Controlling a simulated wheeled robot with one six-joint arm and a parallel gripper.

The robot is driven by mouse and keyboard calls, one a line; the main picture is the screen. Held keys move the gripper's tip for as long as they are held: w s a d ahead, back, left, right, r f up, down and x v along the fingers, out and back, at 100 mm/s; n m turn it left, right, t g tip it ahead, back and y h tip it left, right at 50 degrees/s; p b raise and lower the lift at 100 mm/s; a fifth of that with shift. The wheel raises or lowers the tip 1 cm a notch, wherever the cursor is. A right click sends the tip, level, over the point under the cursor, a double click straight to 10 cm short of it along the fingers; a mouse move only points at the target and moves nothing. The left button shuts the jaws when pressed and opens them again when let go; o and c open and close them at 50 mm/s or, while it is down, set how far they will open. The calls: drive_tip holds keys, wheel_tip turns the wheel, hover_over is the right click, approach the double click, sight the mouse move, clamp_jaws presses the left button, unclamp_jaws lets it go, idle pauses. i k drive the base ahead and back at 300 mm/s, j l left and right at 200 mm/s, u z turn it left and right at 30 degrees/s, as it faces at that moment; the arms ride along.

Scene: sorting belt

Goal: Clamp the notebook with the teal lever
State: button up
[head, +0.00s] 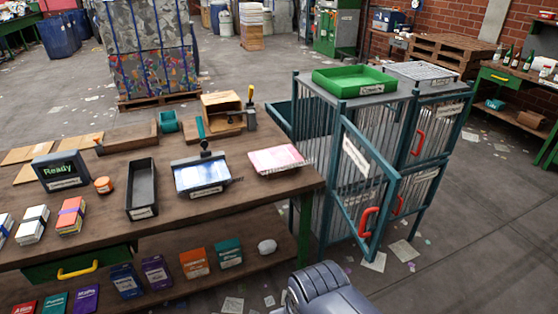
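A clamp fixture (203,175) with a pale blue-white top and a dark front edge sits on the wooden workbench. I cannot tell whether the pale top is a separate sheet or part of the fixture. My gripper is not in view; only a grey rounded part of my own body shows at the bottom.
A black tray (142,188), an orange roll (104,185) and a "Ready" display (61,171) stand left of the fixture. Bound book stacks (71,216) lie at left.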

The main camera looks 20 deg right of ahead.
sight(204, 144)
drive_tip(key=i+l, duration=0.25)
drive_tip(key=i, duration=0.25)
drive_tip(key=i+l, duration=0.3)
drive_tip(key=i, duration=0.2)
drive_tip(key=i+l, duration=0.25)
drive_tip(key=i, duration=0.25)
drive_tip(key=j+u, duration=0.05)
